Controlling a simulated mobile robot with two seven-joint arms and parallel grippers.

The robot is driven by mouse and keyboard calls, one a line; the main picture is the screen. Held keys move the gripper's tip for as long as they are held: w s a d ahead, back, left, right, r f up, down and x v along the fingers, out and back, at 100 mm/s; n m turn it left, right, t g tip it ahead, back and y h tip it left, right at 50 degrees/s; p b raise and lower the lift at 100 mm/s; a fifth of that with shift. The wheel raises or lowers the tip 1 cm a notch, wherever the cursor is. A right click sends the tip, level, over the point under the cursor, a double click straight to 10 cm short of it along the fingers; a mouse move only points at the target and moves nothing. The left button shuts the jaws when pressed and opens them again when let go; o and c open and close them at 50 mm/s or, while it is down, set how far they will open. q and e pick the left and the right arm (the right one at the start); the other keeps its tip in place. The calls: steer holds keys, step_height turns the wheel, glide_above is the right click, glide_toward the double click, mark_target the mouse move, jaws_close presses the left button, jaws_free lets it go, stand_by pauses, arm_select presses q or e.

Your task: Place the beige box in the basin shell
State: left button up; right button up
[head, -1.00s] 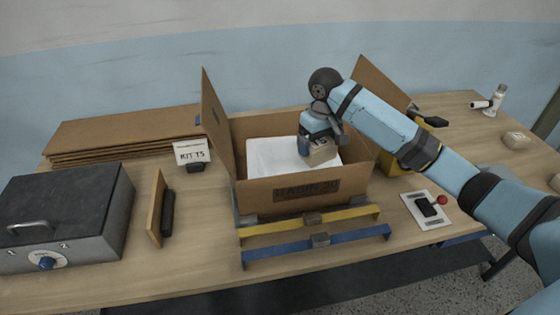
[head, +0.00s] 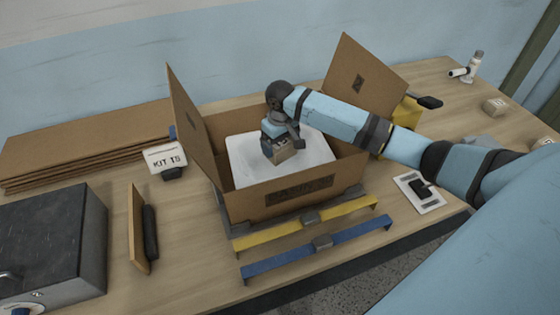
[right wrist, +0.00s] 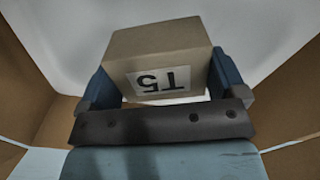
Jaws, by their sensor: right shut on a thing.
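The beige box (right wrist: 160,48), with a T5 label, is held between the two fingers of my right gripper (right wrist: 165,85) in the right wrist view. In the head view the box (head: 284,152) shows small and partly covered by my right gripper (head: 277,143). The white basin shell (head: 314,152) lies inside an open cardboard carton (head: 240,207). The held box is over the basin shell, within the carton's walls. I cannot tell whether the box touches the shell's floor. My left gripper is not in view.
Carton flaps stand up at left (head: 187,120) and right (head: 362,80). A yellow bar (head: 290,227) and a blue bar (head: 330,246) lie in front. A KIT T5 sign (head: 165,160) and a grey case (head: 50,245) are at left.

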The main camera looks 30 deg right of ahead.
mark_target(280, 143)
step_height(280, 143, down, 8)
steer(key=shift+f, duration=0.2)
stand_by(0.3)
steer(key=o, duration=0.8)
steer(key=shift+f, duration=0.1)
steer(key=shift+c, duration=0.2)
step_height(280, 143, up, 12)
steer(key=shift+r, duration=0.15)
